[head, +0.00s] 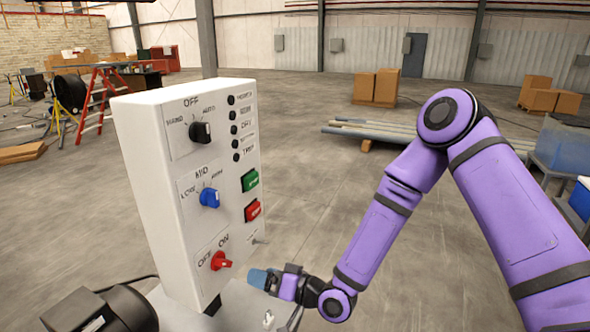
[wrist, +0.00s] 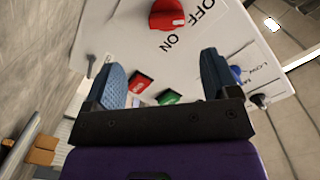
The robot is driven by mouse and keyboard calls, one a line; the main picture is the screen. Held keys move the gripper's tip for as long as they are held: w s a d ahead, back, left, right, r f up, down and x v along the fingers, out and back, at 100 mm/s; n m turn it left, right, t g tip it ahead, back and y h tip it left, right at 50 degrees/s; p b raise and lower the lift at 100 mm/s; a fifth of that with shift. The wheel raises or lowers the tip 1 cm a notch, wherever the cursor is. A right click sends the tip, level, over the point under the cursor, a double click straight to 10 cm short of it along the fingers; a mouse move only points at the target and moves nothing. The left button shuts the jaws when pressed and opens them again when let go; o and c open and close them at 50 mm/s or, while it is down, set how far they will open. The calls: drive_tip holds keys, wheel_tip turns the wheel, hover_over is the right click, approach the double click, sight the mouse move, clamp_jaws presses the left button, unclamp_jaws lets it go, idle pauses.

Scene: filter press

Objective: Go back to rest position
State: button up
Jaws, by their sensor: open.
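My gripper (head: 262,278) is at the lower right of the white control panel (head: 185,240), near the red OFF/ON knob (head: 220,261) but apart from it. In the wrist view its two blue fingers (wrist: 166,82) are spread with nothing held between them. The red knob (wrist: 167,15) shows beyond them at the top. The blue knob (head: 209,197), black knob (head: 200,132), green button (head: 250,180) and red button (head: 252,210) are on the panel's face above. My purple arm reaches in from the right.
A dark motor-like part (head: 100,312) is below the panel at left. A red ladder (head: 100,100) stands behind at left. Blue bins (head: 565,150) are at right. The middle floor is open.

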drive_tip(key=w+d+r+n+h, duration=0.2)
drive_tip(key=w+d+r+h, duration=0.4)
drive_tip(key=d+r+h, duration=0.5)
drive_tip(key=s+d+r+m+t+h, duration=0.1)
drive_tip(key=d+r, duration=0.4)
drive_tip(key=d, duration=0.2)
drive_tip(key=s+d+r+m+h, duration=0.1)
drive_tip(key=s+d+r, duration=0.1)
drive_tip(key=d+r, duration=0.45)
drive_tip(key=s+d+r+m+h, duration=0.35)
drive_tip(key=s+d+r, duration=0.35)
drive_tip(key=s+d, duration=0.4)
drive_tip(key=s+d+r+m+g, duration=0.1)
drive_tip(key=s+d+r, duration=0.1)
drive_tip(key=s, duration=0.5)
drive_tip(key=s+d+r+g, duration=0.1)
drive_tip(key=s, duration=0.6)
drive_tip(key=shift+s+d+r+m, duration=0.15)
drive_tip(key=shift+d+r+m, duration=0.2)
drive_tip(key=shift+d, duration=0.05)
